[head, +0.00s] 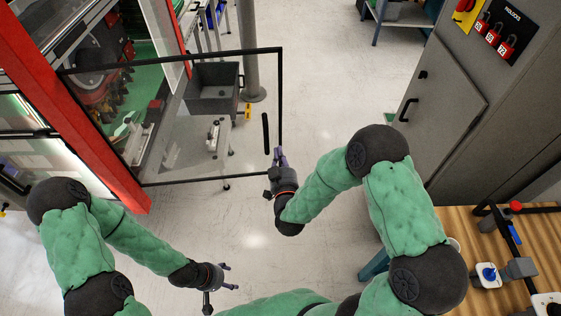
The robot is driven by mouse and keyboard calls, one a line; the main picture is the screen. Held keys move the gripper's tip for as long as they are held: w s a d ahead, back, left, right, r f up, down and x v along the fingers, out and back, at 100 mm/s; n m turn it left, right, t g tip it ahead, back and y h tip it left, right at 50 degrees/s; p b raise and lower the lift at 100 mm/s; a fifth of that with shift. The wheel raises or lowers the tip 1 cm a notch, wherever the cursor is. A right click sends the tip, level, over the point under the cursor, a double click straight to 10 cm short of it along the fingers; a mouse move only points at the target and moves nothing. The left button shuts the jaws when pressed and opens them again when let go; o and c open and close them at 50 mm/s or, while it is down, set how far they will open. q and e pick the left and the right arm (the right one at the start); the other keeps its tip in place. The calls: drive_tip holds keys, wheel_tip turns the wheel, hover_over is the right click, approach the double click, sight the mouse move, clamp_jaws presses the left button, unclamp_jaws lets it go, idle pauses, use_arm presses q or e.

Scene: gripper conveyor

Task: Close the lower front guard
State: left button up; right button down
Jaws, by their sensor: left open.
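The lower front guard is a clear panel in a thin black frame (280,100), swung out from the red machine post into the aisle. A dark vertical bar handle (265,133) shows near its free edge. My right gripper (280,155) is at the free edge, just below and right of the handle. Its fingers point up the picture; I cannot tell whether they touch the frame or whether they are apart. My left gripper (228,278) is open and empty, low over the floor, below the guard and apart from it.
The red post (75,110) and machine stand at the left. A grey bin (213,90) shows behind the clear panel, near a grey column (248,50). A grey cabinet (440,95) and a wooden bench (465,240) stand at the right. The floor between is mostly clear.

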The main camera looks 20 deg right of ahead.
sight(275, 129)
drive_tip(key=w, duration=0.5)
drive_tip(key=w+d, duration=0.1)
drive_tip(key=w, duration=0.2)
drive_tip(key=shift+d, duration=0.1)
